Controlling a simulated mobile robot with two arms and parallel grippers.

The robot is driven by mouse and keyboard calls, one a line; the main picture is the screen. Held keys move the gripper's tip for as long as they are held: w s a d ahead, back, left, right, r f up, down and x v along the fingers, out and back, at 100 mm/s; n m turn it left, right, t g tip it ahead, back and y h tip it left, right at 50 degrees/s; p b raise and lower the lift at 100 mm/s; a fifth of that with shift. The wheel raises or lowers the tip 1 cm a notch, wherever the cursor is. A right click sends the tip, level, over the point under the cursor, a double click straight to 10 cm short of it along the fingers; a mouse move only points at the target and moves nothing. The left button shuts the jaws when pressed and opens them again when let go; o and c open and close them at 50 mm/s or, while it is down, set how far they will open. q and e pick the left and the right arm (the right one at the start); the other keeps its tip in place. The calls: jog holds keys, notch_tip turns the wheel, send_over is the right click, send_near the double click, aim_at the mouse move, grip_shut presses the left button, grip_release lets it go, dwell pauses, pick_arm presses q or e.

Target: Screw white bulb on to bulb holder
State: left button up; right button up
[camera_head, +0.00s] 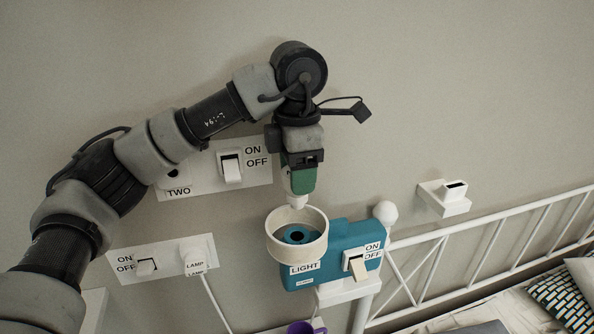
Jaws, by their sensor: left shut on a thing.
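My left gripper (298,181) comes down from above, with its green fingers pointing down. It is shut on a small white thing, likely the white bulb (297,202), of which only the lower end shows below the fingers. This end is just above the bulb holder (297,236), a blue socket with a dark hole inside a cream ring (275,249). The ring is on a blue box labelled LIGHT (330,264). I cannot tell whether the bulb touches the ring's rim. My right gripper is not in view.
The blue box carries an ON/OFF switch (356,266). A bed rail (470,247) with a round knob (385,212) stands to the right. Wall switch plates (205,180) and a LAMP plug (194,258) are on the left. A small white wall bracket (443,200) is at right.

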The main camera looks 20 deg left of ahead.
aim_at(297, 199)
pick_arm(q)
jog(key=shift+f+b, duration=0.45)
jog(key=shift+f, duration=0.25)
notch_tip(297, 199, down, 3)
jog(key=shift+f+b, duration=0.15)
jog(key=shift+b, duration=1.1)
jog(key=shift+f+b, duration=0.45)
jog(key=shift+f, duration=0.1)
jog(key=shift+f+b, duration=1.4)
jog(key=shift+f, duration=0.05)
jog(key=o, duration=0.7)
